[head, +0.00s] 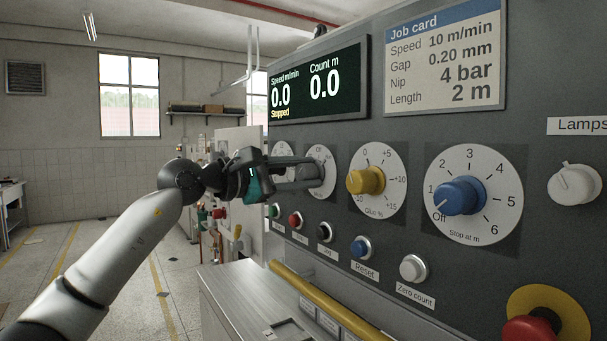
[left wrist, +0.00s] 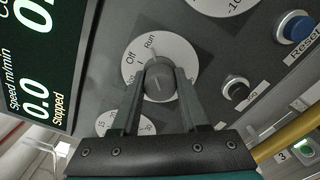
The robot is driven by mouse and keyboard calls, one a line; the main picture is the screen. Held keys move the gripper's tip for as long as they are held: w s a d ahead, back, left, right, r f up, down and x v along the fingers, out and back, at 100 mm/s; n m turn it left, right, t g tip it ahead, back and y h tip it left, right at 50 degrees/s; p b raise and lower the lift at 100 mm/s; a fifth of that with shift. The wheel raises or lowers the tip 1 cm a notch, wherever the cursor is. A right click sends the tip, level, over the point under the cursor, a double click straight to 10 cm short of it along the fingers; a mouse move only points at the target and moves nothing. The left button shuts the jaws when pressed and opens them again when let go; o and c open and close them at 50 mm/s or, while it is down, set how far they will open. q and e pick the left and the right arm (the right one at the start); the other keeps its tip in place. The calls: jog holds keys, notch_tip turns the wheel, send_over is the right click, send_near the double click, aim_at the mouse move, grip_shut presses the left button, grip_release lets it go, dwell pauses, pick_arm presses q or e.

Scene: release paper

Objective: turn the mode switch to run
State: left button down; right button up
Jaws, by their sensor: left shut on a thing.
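The mode switch has a round white dial (head: 326,166) on the grey panel, partly hidden behind my left gripper (head: 304,172) in the head view. In the left wrist view the dial (left wrist: 187,56) shows the words Off and Run, and its dark grey knob (left wrist: 158,86) sits between the two fingers. My left gripper (left wrist: 158,78) is shut on this knob. Part of the dial and any third label are hidden by the fingers. My right gripper is not in view.
A yellow knob (head: 366,181) and a blue knob (head: 460,196) stand out to the right of the switch. Several push buttons lie below, with a yellow rail (head: 330,308) under them. The display (head: 318,86) above reads 0.0 and Stopped.

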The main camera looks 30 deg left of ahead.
pick_arm(q)
jog(key=shift+c, duration=2.1)
grip_release()
jog(key=shift+s+a, duration=0.1)
jog(key=b+v, duration=0.8)
jog(key=v, duration=0.7)
